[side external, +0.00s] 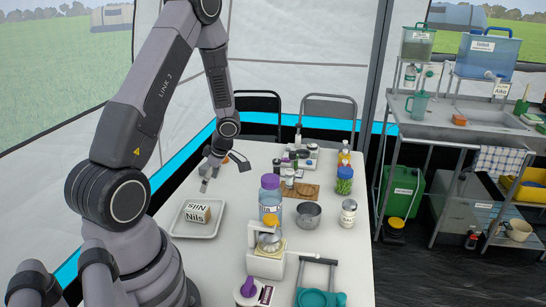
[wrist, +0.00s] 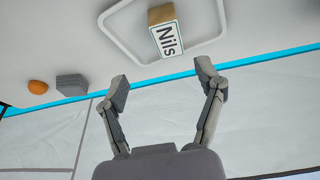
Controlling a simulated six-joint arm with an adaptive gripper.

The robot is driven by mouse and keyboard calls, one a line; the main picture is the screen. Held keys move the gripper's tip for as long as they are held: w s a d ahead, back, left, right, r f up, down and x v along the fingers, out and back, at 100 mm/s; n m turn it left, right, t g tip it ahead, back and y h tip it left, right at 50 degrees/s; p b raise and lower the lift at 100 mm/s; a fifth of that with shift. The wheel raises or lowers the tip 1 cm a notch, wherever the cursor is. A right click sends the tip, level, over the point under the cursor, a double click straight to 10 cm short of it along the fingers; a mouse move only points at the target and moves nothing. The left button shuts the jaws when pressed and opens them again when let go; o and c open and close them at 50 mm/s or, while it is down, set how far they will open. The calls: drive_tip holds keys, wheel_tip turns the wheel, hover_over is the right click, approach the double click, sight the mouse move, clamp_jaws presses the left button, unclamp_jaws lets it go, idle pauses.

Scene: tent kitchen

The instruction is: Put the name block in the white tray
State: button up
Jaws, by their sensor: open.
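The name block (side external: 196,212), a tan block with a white face reading "Nils", lies inside the white tray (side external: 193,236) at the table's near left. In the wrist view the block (wrist: 166,37) sits within the rim of the tray (wrist: 113,38), with its label facing the camera. My gripper (wrist: 162,79) is open and empty, its two fingers spread wide. In the side view my gripper (side external: 222,173) is above the table, behind the tray and apart from the block.
An orange item (wrist: 38,87) and a grey block (wrist: 72,84) lie off to one side. Several jars and a board fill the table's far right.

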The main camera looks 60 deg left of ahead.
drive_tip(key=w+d+r+m+t+h, duration=0.1)
drive_tip(key=w+d+r+m+t, duration=0.4)
drive_tip(key=w+r, duration=0.3)
drive_tip(key=w+d+r+m+t, duration=0.5)
drive_tip(key=d+r, duration=0.1)
drive_tip(key=r, duration=0.4)
drive_tip(key=s+d+r+m+h, duration=0.2)
drive_tip(key=s+d+r+m, duration=0.25)
drive_tip(key=d, duration=0.25)
drive_tip(key=s+d+r+m+h, duration=0.3)
drive_tip(key=s+d+r+m, duration=0.15)
drive_tip(key=d+m, duration=0.2)
drive_tip(key=s+r+m+g+y, duration=0.1)
drive_tip(key=s+m, duration=0.4)
drive_tip(key=s, duration=0.7)
drive_tip(key=shift+s+a+r+m+g+y, duration=0.2)
drive_tip(key=shift+s+a+m+g+y, duration=0.15)
drive_tip(key=shift+y, duration=0.45)
